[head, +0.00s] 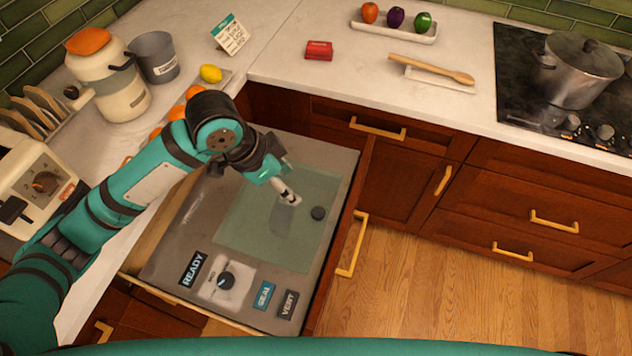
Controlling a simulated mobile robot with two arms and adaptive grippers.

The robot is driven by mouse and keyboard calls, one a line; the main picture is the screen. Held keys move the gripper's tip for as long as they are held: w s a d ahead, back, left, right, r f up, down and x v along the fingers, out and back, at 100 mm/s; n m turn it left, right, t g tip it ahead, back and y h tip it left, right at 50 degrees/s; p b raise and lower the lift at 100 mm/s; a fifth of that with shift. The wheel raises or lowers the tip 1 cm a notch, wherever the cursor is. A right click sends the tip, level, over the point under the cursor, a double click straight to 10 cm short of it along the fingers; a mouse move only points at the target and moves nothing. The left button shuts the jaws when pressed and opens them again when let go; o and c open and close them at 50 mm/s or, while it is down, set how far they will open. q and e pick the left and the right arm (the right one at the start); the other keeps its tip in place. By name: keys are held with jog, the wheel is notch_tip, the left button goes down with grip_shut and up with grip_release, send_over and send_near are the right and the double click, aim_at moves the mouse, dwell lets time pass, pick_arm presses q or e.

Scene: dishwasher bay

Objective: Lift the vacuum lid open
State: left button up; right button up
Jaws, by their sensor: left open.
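The vacuum lid (255,235) is a pale green, see-through panel lying flat and closed on the grey top of a vacuum unit (165,262) in a pulled-out drawer. A dark round piece (318,213) sits near the lid's right side. My left gripper (292,198) is open over the upper middle of the lid, left of the dark piece. I cannot tell whether its fingertips touch the lid. A paler patch (284,220) shows just below the fingers. My left arm hides the unit's upper left part. My right gripper is not in view.
The unit's front has a dial (226,280) and READY, SEAL and VENT labels. Counters border the drawer to the left and behind. A juicer-like jug (115,80), grey cup (155,57) and lemon (210,73) stand back left. Wooden floor lies open to the right.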

pick_arm(q)
send_near(317, 212)
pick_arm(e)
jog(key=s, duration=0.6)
pick_arm(q)
jog(key=p+x, duration=0.1)
jog(key=x, duration=0.4)
jog(key=shift+d+f, duration=0.15)
jog(key=shift+p+x, duration=0.3)
jog(key=shift+x, duration=0.9)
jog(key=shift+w+d+f, duration=0.1)
jog(key=shift+f, duration=0.4)
jog(key=c, duration=0.8)
grip_shut()
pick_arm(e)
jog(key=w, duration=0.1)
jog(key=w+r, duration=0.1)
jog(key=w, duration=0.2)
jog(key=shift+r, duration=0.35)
